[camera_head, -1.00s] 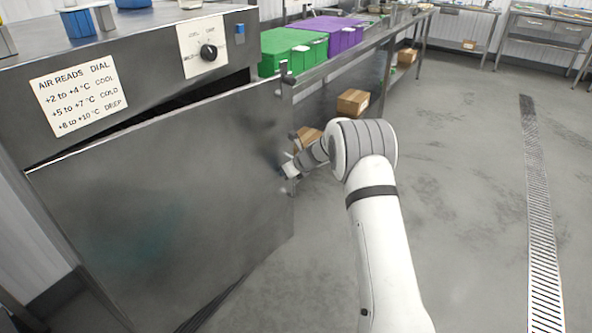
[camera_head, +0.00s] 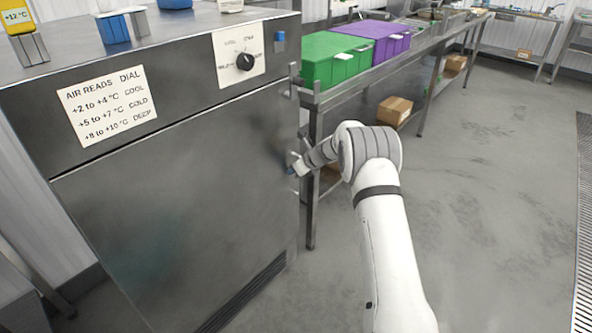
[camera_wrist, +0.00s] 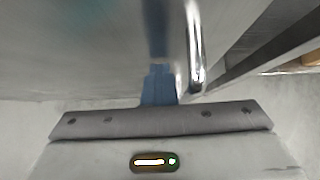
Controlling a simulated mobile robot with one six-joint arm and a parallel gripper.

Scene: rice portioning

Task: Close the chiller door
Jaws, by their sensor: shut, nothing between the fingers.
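The chiller door (camera_head: 175,215) is a grey metal panel on the front of the chiller (camera_head: 195,70). It sits flush or nearly flush under the control panel, with no clear gap along its top edge. My gripper (camera_head: 293,168) is at the door's right edge, about mid-height, shut and empty. It appears to touch the door or sit very close to it. In the wrist view the blue fingers (camera_wrist: 158,85) point at the grey door surface (camera_wrist: 75,50), beside a shiny vertical handle bar (camera_wrist: 195,45).
A dial (camera_head: 245,61) and a temperature label (camera_head: 107,105) are on the chiller. A bench with a green crate (camera_head: 330,60) and a purple crate (camera_head: 375,38) stands to the right. A cardboard box (camera_head: 391,112) is below it. The floor at right is clear.

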